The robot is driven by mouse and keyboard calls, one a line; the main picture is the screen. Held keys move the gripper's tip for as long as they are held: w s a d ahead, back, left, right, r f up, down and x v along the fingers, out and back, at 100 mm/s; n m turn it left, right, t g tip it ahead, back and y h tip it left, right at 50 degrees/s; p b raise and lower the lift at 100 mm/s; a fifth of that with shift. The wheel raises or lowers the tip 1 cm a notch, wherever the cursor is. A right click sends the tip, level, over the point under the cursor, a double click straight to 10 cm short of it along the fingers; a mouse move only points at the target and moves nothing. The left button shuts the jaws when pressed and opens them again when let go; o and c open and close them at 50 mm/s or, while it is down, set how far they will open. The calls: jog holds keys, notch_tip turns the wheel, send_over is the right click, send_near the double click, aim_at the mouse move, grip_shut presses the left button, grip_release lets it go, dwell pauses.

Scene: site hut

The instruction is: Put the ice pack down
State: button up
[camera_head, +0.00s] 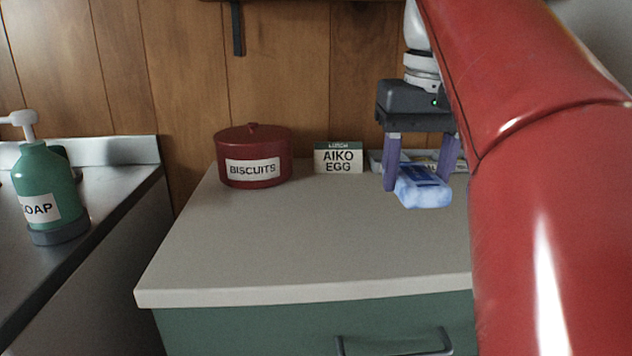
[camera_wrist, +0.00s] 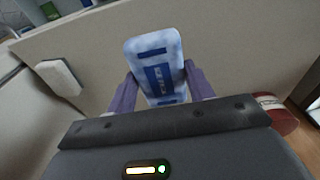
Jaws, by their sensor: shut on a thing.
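The ice pack (camera_head: 425,192) is pale blue and white with darker blue print. My gripper (camera_head: 418,172) points down over the back right of the grey counter (camera_head: 300,240) and is shut on the ice pack. In the wrist view the ice pack (camera_wrist: 155,55) sits between the two purple fingers of my gripper (camera_wrist: 162,84), its far end sticking out past them. The pack appears to be over the counter top; I cannot tell whether it touches it.
A red biscuits tin (camera_head: 253,160) and a card reading "AIKO EGG" (camera_head: 338,158) stand at the counter's back. A pale flat item (camera_head: 377,160) lies partly hidden behind my gripper. A green soap bottle (camera_head: 48,190) stands on the left worktop. The counter's front and middle are clear.

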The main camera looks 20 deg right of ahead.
jog(key=p, duration=0.2)
send_near(384, 203)
jog(key=shift+w+f+b, duration=0.15)
jog(key=shift+f+b, duration=0.6)
jog(key=shift+b, duration=0.05)
jog(key=shift+w+d+f+b, duration=0.15)
jog(key=shift+f+b, duration=0.6)
jog(key=shift+f, duration=1.55)
jog(key=shift+f, duration=0.2)
jog(key=o, duration=1)
jog(key=shift+o, duration=0.2)
